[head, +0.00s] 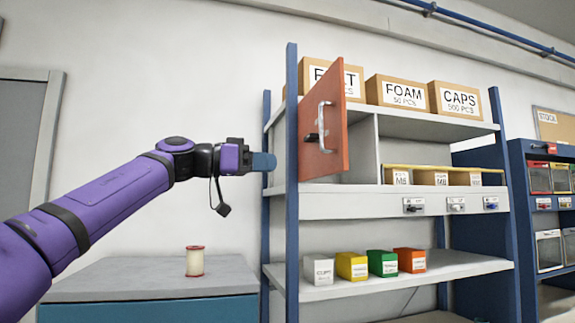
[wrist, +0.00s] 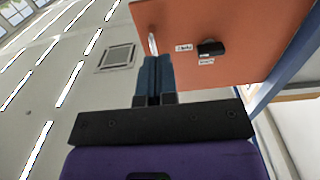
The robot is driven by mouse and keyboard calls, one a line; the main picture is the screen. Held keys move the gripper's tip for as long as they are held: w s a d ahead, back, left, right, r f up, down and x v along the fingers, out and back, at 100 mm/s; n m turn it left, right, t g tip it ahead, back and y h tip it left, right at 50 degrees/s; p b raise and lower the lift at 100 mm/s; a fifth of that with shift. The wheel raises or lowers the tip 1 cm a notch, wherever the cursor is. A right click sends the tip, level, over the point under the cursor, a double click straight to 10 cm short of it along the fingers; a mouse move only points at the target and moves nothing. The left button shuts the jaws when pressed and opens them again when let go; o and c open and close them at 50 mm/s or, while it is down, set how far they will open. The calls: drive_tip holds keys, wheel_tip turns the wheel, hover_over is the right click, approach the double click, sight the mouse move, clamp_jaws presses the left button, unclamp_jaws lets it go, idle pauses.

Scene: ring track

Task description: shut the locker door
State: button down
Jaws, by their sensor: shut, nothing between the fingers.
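The locker door (head: 318,134) is an orange-red panel with a pale bar handle (head: 323,127) and a small dark latch. It stands open, swung out from the shelf unit's left side, and the compartment behind it shows. In the wrist view the door (wrist: 235,35) fills the upper right, with a black knob and small labels. My gripper (head: 264,162) is just left of the door in the head view, its blue fingers shut and empty. In the wrist view the fingertips (wrist: 153,62) lie near the door's left edge; whether they touch it I cannot tell.
A blue upright post (head: 291,185) stands between my gripper and the door in the head view. The shelf bears labelled cartons (head: 403,92) above and small coloured boxes (head: 382,263) below. A grey-topped cabinet (head: 150,278) with a spool (head: 195,261) stands below my arm.

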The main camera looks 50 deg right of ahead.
sight(333, 166)
drive_tip(key=x, duration=1.3)
drive_tip(key=shift+w, duration=0.1)
